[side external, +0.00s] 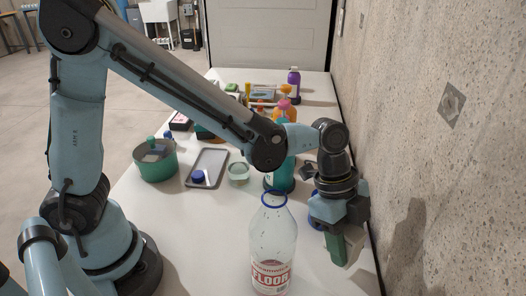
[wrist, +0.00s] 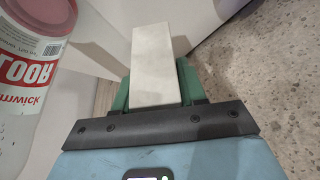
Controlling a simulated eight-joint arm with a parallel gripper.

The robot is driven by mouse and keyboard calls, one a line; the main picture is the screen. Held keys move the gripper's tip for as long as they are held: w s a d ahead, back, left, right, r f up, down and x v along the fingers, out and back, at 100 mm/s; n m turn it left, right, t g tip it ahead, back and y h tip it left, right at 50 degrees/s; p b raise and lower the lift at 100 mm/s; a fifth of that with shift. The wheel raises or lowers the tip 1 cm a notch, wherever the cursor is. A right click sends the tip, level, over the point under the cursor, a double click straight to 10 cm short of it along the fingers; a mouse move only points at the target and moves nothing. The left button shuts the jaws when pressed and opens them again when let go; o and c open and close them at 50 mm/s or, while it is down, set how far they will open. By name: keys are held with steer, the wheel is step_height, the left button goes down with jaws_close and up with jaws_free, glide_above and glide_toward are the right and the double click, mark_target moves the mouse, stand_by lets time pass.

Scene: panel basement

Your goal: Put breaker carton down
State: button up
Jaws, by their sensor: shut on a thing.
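The breaker carton is a plain, pale off-white block (wrist: 153,62) in the wrist view. My gripper (wrist: 156,80) is shut on it, with one green finger on each side. In the side external view my gripper (side external: 344,246) points down at the right edge of the white table, close to the concrete wall. A pale strip of the carton (side external: 354,244) shows beside the green finger; the rest is hidden. I cannot tell whether the carton touches the table.
A clear bottle labelled FLOOR (side external: 273,245) stands left of my gripper and shows at the wrist view's left edge (wrist: 30,90). A green pot (side external: 155,163), grey tray (side external: 207,168) and glass jar (side external: 239,173) stand farther left. The concrete wall (side external: 440,190) bounds the right.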

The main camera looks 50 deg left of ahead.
steer(key=shift+f, duration=2.3)
steer(key=shift+f, duration=0.1)
steer(key=o, duration=1.2)
steer(key=v, duration=1.2)
steer(key=s+a+n+t+y, duration=0.1)
steer(key=a+n+t, duration=0.1)
steer(key=a+n, duration=0.4)
steer(key=s+a+r+n+t+y, duration=0.1)
steer(key=s+a+n+t+y, duration=0.1)
steer(key=a+n, duration=0.4)
steer(key=s+a+n+t+y, duration=0.1)
steer(key=a+n+t, duration=0.2)
steer(key=a+n, duration=0.3)
steer(key=shift+s+a+r, duration=0.1)
steer(key=shift+s+a, duration=0.1)
steer(key=shift+a, duration=0.3)
steer(key=shift+s+a+r, duration=0.15)
steer(key=shift+a, duration=0.35)
